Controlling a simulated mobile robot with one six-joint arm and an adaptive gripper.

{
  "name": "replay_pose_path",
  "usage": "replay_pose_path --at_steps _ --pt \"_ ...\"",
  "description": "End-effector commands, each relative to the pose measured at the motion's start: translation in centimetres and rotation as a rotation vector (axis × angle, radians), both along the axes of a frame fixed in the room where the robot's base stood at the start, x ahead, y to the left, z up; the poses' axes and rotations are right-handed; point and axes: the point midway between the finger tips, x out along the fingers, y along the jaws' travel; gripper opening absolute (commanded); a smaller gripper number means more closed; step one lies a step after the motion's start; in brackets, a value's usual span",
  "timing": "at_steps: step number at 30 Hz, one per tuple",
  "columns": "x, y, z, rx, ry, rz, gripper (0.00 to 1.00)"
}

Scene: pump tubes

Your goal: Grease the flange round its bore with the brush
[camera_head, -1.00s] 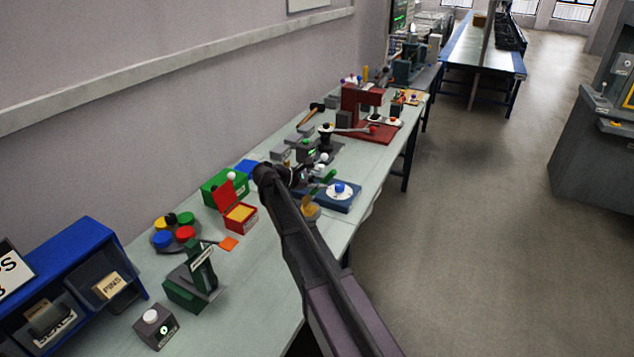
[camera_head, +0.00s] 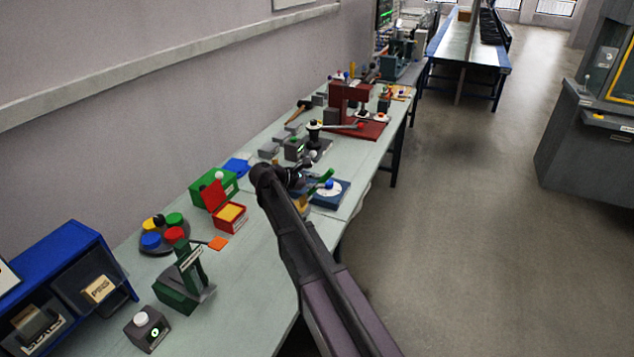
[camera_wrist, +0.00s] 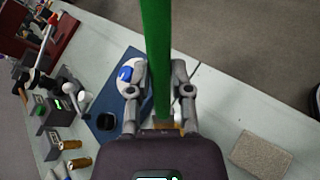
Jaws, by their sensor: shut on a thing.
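My gripper (camera_wrist: 161,100) is shut on the green-handled brush (camera_wrist: 158,55). The handle rises between the two fingers in the wrist view; in the head view the green handle (camera_head: 321,181) shows just beyond my gripper (camera_head: 303,182). A white round disc (camera_head: 338,191) with a blue knob sits on a blue base plate (camera_head: 326,203); it also shows left of my fingers in the wrist view (camera_wrist: 124,88). I cannot tell if this disc is the flange. The bristles and any bore are not clearly visible. A yellow-brown patch shows below the fingers.
Beyond stand a grey lever device (camera_head: 314,137) and a red press (camera_head: 350,105). Nearer are a green box (camera_head: 201,188), a red open box (camera_head: 229,218) and a dark green fixture (camera_head: 183,284). A tan pad (camera_wrist: 261,153) lies right in the wrist view.

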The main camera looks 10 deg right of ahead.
Motion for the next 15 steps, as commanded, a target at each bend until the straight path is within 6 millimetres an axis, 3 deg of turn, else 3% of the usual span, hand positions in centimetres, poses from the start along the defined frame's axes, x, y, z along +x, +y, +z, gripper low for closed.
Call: replay_pose_path --at_steps 15 --pt "1.0 1.2 0.0 0.000 0.000 0.000 0.00"
